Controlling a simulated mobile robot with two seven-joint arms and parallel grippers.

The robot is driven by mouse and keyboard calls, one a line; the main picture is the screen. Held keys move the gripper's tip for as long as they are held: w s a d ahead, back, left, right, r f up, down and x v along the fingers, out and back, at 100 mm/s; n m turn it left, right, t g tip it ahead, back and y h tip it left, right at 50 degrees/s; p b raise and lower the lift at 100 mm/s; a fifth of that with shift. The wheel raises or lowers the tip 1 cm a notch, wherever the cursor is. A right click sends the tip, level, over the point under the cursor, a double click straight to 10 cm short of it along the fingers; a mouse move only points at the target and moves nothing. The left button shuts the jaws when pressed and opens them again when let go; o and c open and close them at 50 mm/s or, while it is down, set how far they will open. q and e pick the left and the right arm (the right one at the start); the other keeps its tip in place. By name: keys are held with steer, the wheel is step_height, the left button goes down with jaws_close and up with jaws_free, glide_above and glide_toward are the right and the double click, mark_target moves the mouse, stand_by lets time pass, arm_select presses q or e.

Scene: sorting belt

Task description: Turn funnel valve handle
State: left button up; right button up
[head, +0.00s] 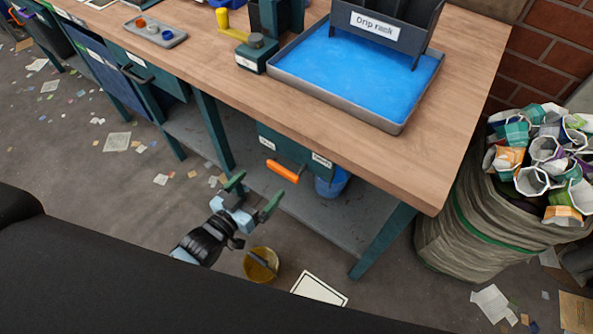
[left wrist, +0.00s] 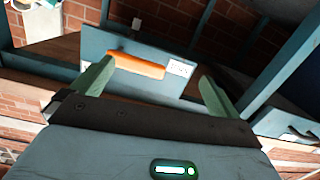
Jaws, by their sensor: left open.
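The orange valve handle (head: 283,171) sticks out from the front of a teal panel (head: 263,131) under the wooden bench. It lies roughly level and slightly tilted in the head view. White labels sit on both sides of it, the right one (head: 322,160) too small to read. My left gripper (head: 253,193) is open and empty, in front of and below the handle, apart from it. In the left wrist view the handle (left wrist: 137,65) shows between the two green fingers, beyond their tips. My right gripper is not in view.
A blue bucket (head: 333,183) stands under the panel, partly hidden. A yellow bucket (head: 261,264) and a white framed sheet (head: 320,289) are on the floor near my left gripper. The bench top (head: 420,165) overhangs the panel. A full sack (head: 480,235) stands at right.

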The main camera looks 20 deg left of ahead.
mark_target(281, 172)
arm_select(q)
step_height(281, 172, up, 3)
steer(key=s+d+m+t, duration=0.1)
steer(key=s+d+m, duration=0.1)
steer(key=d, duration=0.1)
steer(key=shift+h, duration=0.4)
steer(key=shift+a+f+x, duration=0.1)
steer(key=shift+x, duration=1.9)
steer(key=shift+a+f+x, duration=0.1)
steer(key=shift+x, duration=1.85)
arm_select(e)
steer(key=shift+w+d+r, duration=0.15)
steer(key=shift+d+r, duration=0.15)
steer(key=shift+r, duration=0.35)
arm_select(q)
steer(key=shift+w, duration=0.1)
steer(key=c, duration=1.2)
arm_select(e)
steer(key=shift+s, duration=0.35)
